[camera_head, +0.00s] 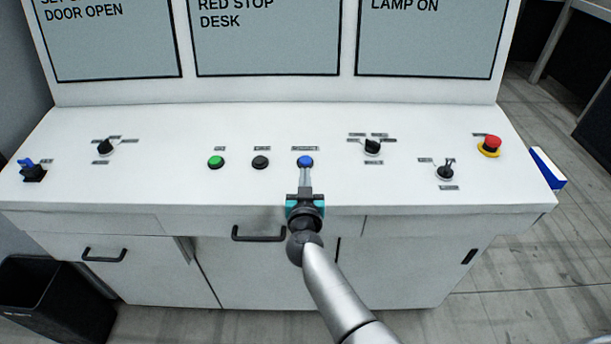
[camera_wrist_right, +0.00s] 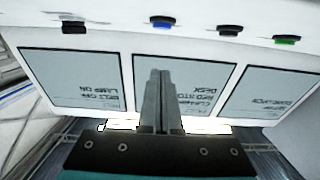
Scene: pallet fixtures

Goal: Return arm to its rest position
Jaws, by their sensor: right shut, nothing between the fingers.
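My right gripper (camera_head: 305,178) is shut and empty. In the head view its fingertips lie just below the blue button (camera_head: 305,161) on the white control desk (camera_head: 262,190); I cannot tell whether they touch it. In the right wrist view the shut fingers of the gripper (camera_wrist_right: 157,75) stand in front of the panel screens, and the blue button (camera_wrist_right: 162,22) shows above their tips with a visible space between. My silver right arm comes in from the bottom of the head view. My left gripper is not in view.
The desk bears a green button (camera_head: 216,162), a black button (camera_head: 260,162), several black knobs and switches, and a red emergency stop (camera_head: 490,145). Upright screens (camera_head: 265,45) stand behind. Drawer handles (camera_head: 258,234) jut from the front. A black bin (camera_head: 55,300) stands at lower left.

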